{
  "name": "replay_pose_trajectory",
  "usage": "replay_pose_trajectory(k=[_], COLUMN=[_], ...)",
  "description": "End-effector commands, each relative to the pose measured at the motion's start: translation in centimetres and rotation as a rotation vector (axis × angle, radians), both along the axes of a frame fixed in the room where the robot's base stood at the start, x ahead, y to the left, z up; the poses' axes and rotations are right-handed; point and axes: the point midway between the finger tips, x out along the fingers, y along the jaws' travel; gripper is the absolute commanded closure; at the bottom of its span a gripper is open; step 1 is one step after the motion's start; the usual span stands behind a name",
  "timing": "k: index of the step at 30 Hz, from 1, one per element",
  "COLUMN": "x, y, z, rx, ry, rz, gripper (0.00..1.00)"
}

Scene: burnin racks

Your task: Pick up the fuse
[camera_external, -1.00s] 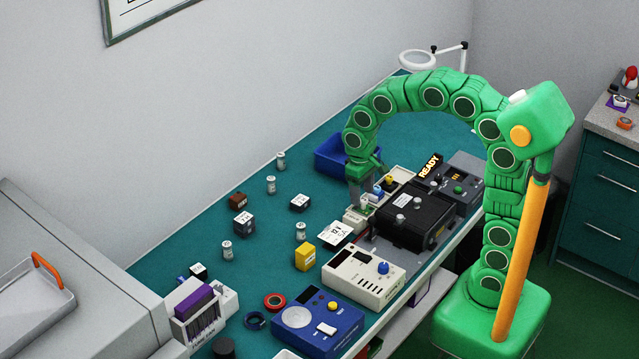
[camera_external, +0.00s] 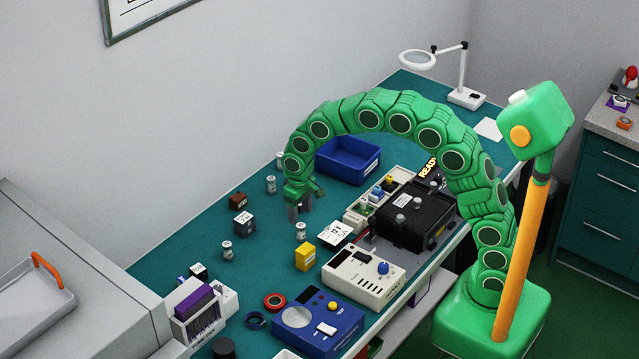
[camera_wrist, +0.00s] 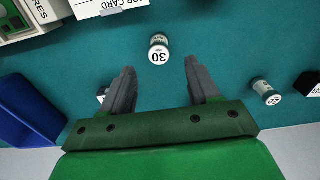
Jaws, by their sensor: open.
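Several small silver-and-white cylindrical fuses stand on the teal bench. One fuse (camera_external: 301,231), near the yellow block, is just in front of my gripper (camera_external: 302,208). In the wrist view a fuse marked 30 (camera_wrist: 158,48) lies just beyond the gap between the fingertips of my gripper (camera_wrist: 160,70), not touching them. Another fuse (camera_wrist: 265,92) is off to the right there. Further fuses (camera_external: 227,250) and (camera_external: 271,185) stand left of my gripper in the external view. My gripper is open and empty.
A yellow block (camera_external: 305,257), a white card (camera_external: 336,234) and a cream meter (camera_external: 362,279) are near. A blue bin (camera_external: 347,160) stands behind.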

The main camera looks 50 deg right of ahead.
Motion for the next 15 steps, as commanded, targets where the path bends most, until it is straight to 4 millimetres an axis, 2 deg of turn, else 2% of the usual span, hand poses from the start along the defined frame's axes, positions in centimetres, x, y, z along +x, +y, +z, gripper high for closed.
replay_pose_trajectory(k=[15], x=[-0.3], y=[-0.1], z=[-4.1], rx=[-0.001], ry=[0.003], rz=[0.000], gripper=[0.39])
